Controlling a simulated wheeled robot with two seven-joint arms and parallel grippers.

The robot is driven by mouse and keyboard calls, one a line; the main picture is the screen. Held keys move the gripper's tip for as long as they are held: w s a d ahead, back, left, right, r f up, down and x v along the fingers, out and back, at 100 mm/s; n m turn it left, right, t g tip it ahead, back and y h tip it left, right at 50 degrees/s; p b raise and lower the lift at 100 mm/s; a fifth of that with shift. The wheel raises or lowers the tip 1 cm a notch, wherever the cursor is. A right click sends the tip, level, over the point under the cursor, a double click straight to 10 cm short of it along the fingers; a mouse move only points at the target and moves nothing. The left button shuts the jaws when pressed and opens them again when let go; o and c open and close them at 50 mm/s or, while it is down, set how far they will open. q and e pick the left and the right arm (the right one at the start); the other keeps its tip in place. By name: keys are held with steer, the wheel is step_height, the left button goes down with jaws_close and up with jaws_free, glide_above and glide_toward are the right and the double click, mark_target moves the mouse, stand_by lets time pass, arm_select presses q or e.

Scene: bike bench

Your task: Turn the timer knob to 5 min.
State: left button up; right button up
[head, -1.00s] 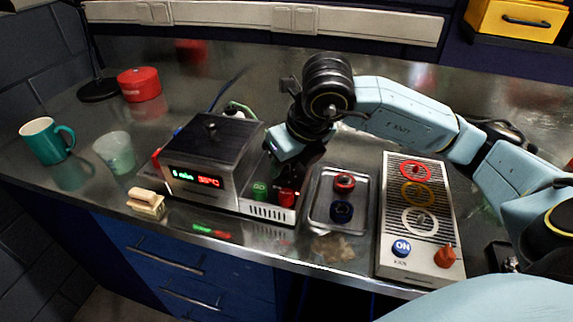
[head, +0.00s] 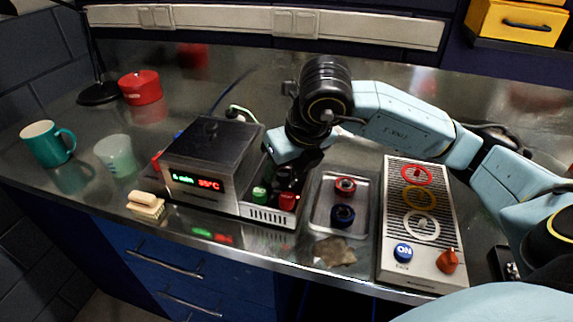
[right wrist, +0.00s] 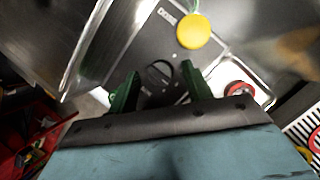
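A steel unit (head: 210,155) carries a lit display (head: 195,181) with a green "min" reading and a red temperature; its first digit is too small to read surely. Its right-hand panel holds a green GO button (head: 259,193) and a red button (head: 287,201). A dark round knob with a bar grip (right wrist: 160,73) shows in the right wrist view, between and just beyond the green fingertips. My right gripper (head: 285,177) is over the panel, pointing down, and hides the knob in the head view. Its fingers (right wrist: 160,69) are apart. My left gripper is out of view.
A metal tray (head: 318,222) with a red ring and a dark blue ring stands right of the unit. A brush (head: 146,205), a cup (head: 115,153) and a teal mug (head: 45,145) stand at left.

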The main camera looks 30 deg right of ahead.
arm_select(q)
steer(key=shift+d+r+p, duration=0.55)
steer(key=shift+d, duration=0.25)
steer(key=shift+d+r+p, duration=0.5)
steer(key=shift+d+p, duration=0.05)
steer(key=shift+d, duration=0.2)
arm_select(e)
steer(key=a+v, duration=0.1)
steer(key=v, duration=1.2)
steer(key=shift+d+r, duration=0.25)
steer(key=shift+d, duration=0.25)
